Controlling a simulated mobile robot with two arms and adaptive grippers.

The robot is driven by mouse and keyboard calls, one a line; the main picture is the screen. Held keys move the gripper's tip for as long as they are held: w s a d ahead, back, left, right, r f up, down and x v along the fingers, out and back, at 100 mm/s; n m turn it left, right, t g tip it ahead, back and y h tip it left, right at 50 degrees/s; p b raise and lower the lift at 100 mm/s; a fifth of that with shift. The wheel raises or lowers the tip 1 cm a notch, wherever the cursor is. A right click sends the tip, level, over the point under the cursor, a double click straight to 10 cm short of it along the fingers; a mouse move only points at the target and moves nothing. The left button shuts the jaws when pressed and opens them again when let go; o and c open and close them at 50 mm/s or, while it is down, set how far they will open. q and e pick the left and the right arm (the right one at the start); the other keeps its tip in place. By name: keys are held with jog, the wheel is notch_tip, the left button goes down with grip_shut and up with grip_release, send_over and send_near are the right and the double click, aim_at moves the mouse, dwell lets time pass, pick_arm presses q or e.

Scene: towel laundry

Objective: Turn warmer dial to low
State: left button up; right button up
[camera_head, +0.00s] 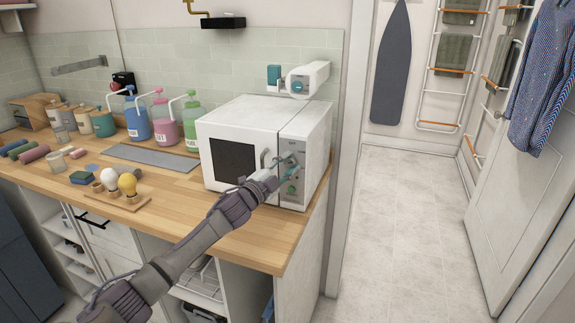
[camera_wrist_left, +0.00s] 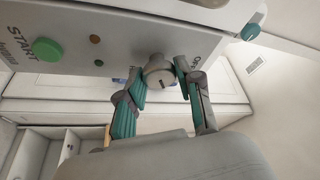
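The white warmer (camera_head: 240,118) stands on the wooden counter, with a dark window, a handle and a control panel on its right front. My left gripper (camera_head: 286,166) reaches the panel from the front, above the green start button (camera_head: 291,190). In the left wrist view the round grey dial (camera_wrist_left: 158,73) sits between the two teal fingertips of my left gripper (camera_wrist_left: 160,80). The fingers lean inward and appear to touch both sides of the dial. The start button (camera_wrist_left: 46,49) is to the left there. The dial's setting is unreadable. My right gripper is not in view.
The wooden counter (camera_head: 262,232) holds pump bottles (camera_head: 137,122), a grey mat (camera_head: 152,157), rolled towels and a small board with bulb-shaped things on the left. A white wall edge stands right of the warmer. The tiled floor (camera_head: 410,215) beyond is clear.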

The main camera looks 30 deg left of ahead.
pick_arm(q)
jog(key=o, duration=0.3)
jog(key=shift+o, duration=0.2)
jog(key=v, duration=1.2)
